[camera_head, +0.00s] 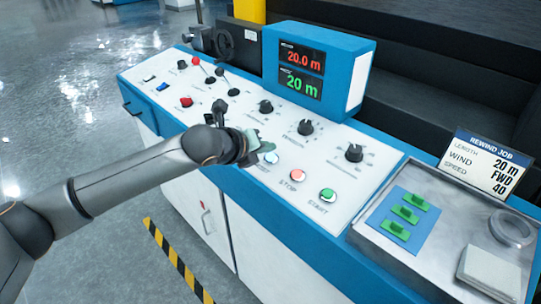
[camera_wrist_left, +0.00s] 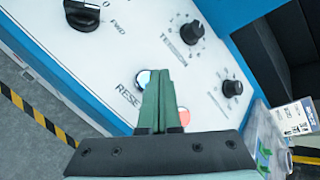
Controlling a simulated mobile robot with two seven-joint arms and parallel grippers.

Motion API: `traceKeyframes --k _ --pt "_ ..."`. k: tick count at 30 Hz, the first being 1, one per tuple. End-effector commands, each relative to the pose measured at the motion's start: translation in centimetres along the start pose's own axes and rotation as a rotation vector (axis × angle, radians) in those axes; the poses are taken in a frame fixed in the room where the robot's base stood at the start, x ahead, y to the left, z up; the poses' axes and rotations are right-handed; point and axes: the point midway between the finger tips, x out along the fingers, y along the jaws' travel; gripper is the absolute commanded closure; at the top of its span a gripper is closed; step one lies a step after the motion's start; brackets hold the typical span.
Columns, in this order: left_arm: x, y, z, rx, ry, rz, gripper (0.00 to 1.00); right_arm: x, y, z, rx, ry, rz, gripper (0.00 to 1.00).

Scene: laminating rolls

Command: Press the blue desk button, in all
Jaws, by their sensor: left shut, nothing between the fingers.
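The blue desk button (camera_head: 271,158) is a small pale bluish-white cap on the white panel, beside the RESET lettering. In the left wrist view the button (camera_wrist_left: 143,77) shows just left of my fingertips, partly covered by them. My left gripper (camera_head: 262,147) is over the panel just behind the button in the head view. Its green fingers (camera_wrist_left: 164,72) are shut together with nothing between them. I cannot tell whether the fingertips touch the button or the panel. My right gripper is not in view.
A red STOP button (camera_head: 298,175) and a green START button (camera_head: 327,195) sit to the right. Black knobs (camera_head: 305,128) stand behind. A blue display box (camera_head: 340,75) rises at the back. A metal tray (camera_head: 456,262) holds green pieces at the right.

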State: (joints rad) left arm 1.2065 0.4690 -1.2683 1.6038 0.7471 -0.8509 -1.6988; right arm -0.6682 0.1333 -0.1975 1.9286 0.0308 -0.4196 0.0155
Motion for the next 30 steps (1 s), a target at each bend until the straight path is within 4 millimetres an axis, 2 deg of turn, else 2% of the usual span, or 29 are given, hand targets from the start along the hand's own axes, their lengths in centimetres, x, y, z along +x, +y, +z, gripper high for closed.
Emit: traceKeyframes --k 30 --pt "0.62 0.43 -0.46 0.000 0.000 0.000 1.00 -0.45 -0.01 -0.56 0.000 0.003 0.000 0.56"
